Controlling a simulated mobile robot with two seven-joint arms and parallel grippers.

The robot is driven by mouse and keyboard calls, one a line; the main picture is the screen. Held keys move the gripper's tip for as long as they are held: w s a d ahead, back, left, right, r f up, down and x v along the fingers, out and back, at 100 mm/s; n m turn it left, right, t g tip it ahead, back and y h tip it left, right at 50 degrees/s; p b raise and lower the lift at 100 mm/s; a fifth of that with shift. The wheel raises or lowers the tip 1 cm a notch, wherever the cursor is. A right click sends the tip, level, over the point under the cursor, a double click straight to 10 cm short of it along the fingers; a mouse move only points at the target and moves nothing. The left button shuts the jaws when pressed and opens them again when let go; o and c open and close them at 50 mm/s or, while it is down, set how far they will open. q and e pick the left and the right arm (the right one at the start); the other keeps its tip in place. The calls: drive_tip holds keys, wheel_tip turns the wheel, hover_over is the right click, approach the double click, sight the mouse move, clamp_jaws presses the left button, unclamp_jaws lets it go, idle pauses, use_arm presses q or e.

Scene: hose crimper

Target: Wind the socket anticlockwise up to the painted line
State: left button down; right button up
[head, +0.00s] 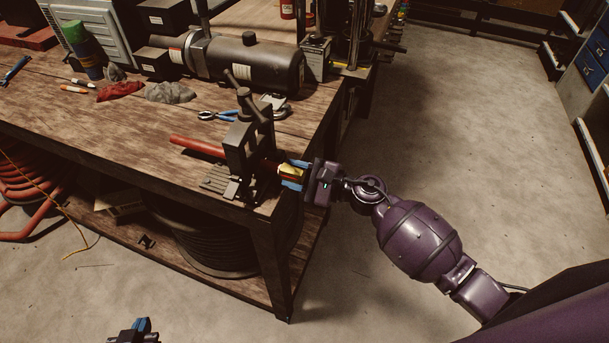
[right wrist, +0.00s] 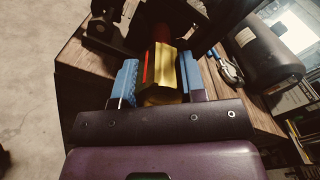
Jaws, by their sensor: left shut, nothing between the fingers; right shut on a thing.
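A red hose (head: 197,148) lies through a dark vise (head: 243,150) at the bench corner. A brass-yellow socket (head: 288,171) is on the hose end that points to the right. My right gripper (head: 293,174) is shut on the socket, its blue fingers on either side of it. In the right wrist view the socket (right wrist: 165,70) sits between the blue fingers, with a red stripe along its left side. Where the socket's edge stands against a painted line on the hose I cannot tell. My left gripper (head: 142,325) is shut and empty, low at the bottom left, away from the bench.
The wooden bench (head: 110,140) carries a black cylindrical tank (head: 250,65), blue-handled pliers (head: 215,116), a red rag (head: 120,91) and a grey rag (head: 170,93). Coiled hose (head: 215,250) lies on the shelf below. The floor to the right is clear.

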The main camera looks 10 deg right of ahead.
sight(303, 177)
drive_tip(key=o, duration=0.6)
drive_tip(key=shift+d+f, duration=0.1)
drive_tip(key=shift+d, duration=0.05)
drive_tip(key=shift+o, duration=1.2)
drive_tip(key=shift+s, duration=0.1)
drive_tip(key=shift+d, duration=0.15)
use_arm(q)
drive_tip(key=shift+s+d, duration=0.1)
drive_tip(key=shift+d, duration=0.05)
use_arm(e)
drive_tip(key=shift+b+v, duration=0.55)
drive_tip(key=shift+v, duration=1)
use_arm(q)
drive_tip(key=shift+f, duration=0.75)
use_arm(e)
drive_tip(key=shift+v, duration=0.8)
use_arm(q)
drive_tip(key=c, duration=1.8)
unclamp_jaws()
drive_tip(key=shift+c, duration=0.2)
use_arm(e)
drive_tip(key=shift+s, duration=0.1)
